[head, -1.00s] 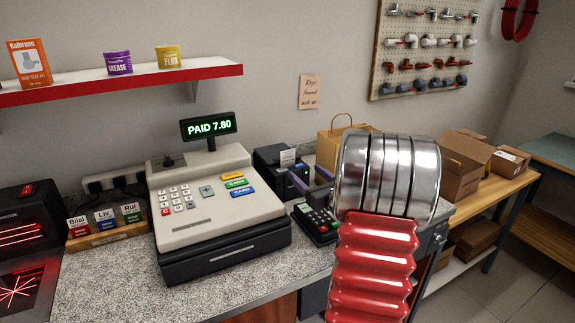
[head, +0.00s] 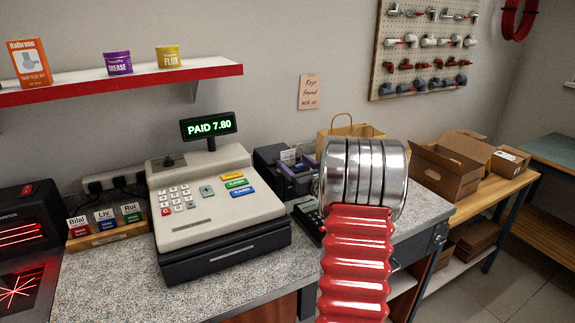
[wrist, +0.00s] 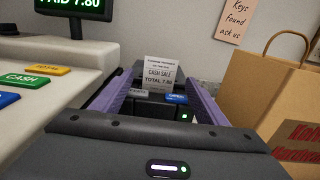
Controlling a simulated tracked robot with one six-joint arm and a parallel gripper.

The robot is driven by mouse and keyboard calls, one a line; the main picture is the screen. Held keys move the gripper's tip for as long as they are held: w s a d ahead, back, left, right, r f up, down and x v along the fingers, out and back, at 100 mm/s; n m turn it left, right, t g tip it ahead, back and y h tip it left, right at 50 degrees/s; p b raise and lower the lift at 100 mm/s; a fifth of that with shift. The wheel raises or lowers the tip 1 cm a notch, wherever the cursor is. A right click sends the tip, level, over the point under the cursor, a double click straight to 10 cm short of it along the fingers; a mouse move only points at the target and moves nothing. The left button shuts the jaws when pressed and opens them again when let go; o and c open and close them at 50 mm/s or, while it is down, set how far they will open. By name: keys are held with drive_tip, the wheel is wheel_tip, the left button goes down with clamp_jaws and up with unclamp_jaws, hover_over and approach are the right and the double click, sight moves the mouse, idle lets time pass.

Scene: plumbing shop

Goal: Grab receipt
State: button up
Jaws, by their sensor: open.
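The receipt (wrist: 158,82) is a white paper slip reading "CASH SALE TOTAL 7.80". It stands upright from the black receipt printer (wrist: 150,106), between the register and the paper bag. In the head view the receipt (head: 288,155) shows small above the printer (head: 268,158). My gripper (wrist: 159,88) has two purple fingers, spread apart, one to each side of the receipt in the wrist view. The fingers look clear of the paper, with nothing held. In the head view my gripper (head: 298,165) is at the printer, partly hidden behind my arm.
The cash register (head: 205,200) stands left of the printer, its display (head: 209,126) reading "PAID 7.80". A card terminal (head: 308,222) is partly hidden by my arm. A brown paper bag (wrist: 275,90) stands close on the right. Open cardboard boxes (head: 445,170) sit farther right.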

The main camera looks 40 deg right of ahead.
sight(288, 158)
drive_tip(key=shift+x, duration=2.6)
drive_tip(key=shift+c, duration=0.2)
drive_tip(key=c, duration=1.1)
wheel_tip(288, 158, up, 10)
drive_tip(key=shift+r, duration=0.1)
